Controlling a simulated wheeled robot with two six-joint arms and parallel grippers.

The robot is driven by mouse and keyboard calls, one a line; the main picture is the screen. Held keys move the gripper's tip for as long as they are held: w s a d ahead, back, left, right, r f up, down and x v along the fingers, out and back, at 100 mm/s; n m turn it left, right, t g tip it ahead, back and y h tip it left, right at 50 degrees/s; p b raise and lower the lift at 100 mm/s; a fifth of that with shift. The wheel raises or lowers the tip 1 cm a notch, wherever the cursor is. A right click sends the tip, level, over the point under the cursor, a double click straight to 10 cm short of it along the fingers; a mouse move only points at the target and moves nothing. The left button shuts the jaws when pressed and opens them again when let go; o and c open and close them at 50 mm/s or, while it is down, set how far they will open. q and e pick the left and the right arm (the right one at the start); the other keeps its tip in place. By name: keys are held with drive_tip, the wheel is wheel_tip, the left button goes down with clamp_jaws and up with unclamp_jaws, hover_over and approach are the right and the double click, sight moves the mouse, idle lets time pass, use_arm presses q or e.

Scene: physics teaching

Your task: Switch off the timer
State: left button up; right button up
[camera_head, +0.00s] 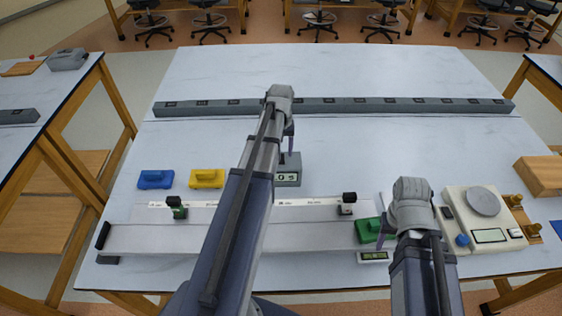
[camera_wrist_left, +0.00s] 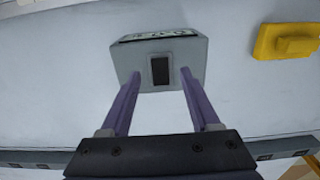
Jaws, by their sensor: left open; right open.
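The timer (camera_head: 287,178) is a grey box with a lit digital display, standing on the table near its middle. In the left wrist view the timer (camera_wrist_left: 190,50) shows its back face with a dark rectangular switch (camera_wrist_left: 160,70). My left gripper (camera_head: 289,140) is at the timer's far side. In the wrist view the left gripper (camera_wrist_left: 160,76) is open, with its fingertips on either side of the switch and nothing between them. I cannot tell whether they touch the box. My right gripper (camera_head: 382,238) is open, beside the green block (camera_head: 368,231).
A long grey strip (camera_head: 400,105) with sockets crosses the table behind. Blue (camera_head: 155,179) and yellow (camera_head: 207,178) blocks lie left of the timer. A balance (camera_head: 489,234) stands at right.

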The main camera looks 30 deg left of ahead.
sight(281, 161)
use_arm(q)
drive_tip(key=shift+f+b, duration=1.05)
drive_tip(key=shift+f, duration=0.5)
use_arm(e)
wheel_tip(281, 161, down, 3)
drive_tip(key=shift+f, duration=0.1)
use_arm(q)
drive_tip(key=shift+c, duration=0.2)
clamp_jaws()
